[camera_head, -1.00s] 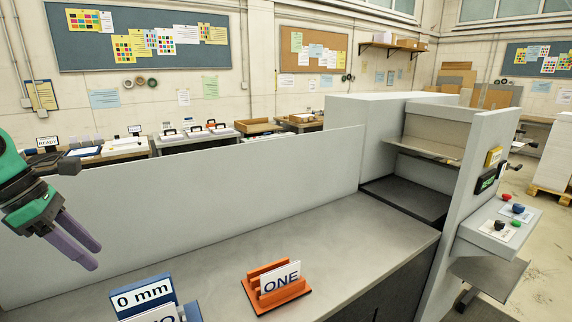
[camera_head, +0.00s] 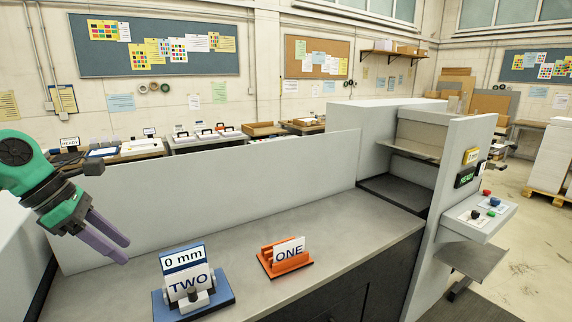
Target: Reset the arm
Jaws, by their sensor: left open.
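My left gripper (camera_head: 107,240) comes in from the left with two purple fingers pointing down and to the right. The fingers are a little apart, with nothing visible between them. It hangs in front of the light grey back panel, left of the blue stand. My right gripper is not in view. A blue stand (camera_head: 222,296) with a "0 mm" sign and a card marked "TWO" is on the grey worktop (camera_head: 345,232). An orange holder (camera_head: 285,264) with a card marked "ONE" is to its right.
The grey machine housing (camera_head: 378,118) stands at the right end of the worktop. Benches with trays line the back wall.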

